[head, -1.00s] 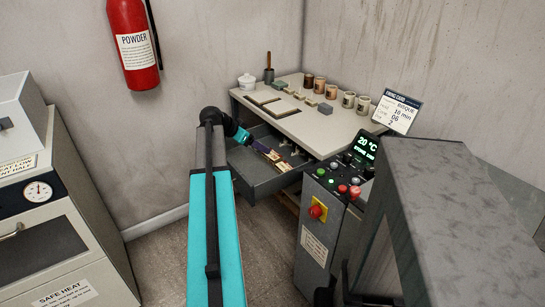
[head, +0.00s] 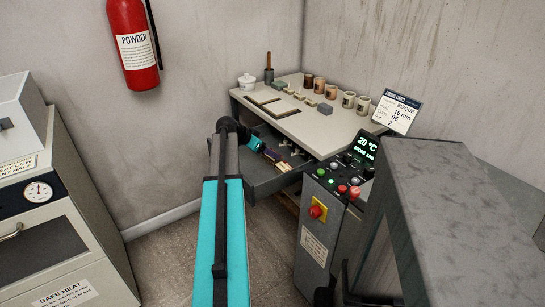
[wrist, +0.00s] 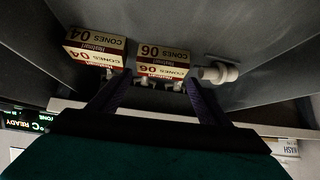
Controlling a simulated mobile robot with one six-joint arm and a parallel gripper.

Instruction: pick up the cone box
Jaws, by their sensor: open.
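Two cream-and-red cone boxes lie in the open grey drawer (head: 262,187). In the wrist view the box marked 06 (wrist: 163,55) is straight ahead, and the box marked 04 (wrist: 94,44) is just left of it. My gripper (wrist: 157,78) is open, its purple fingers spread at either side of the 06 box's near end. I cannot tell whether they touch it. In the head view my gripper (head: 275,155) is low in the drawer, and my arm hides part of the drawer and boxes.
Small white pieces (wrist: 219,73) lie right of the 06 box in the drawer. The bench top (head: 310,122) above holds several cups, tiles and a white lidded pot (head: 247,82). A control panel (head: 338,185) with a red knob stands right of the drawer.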

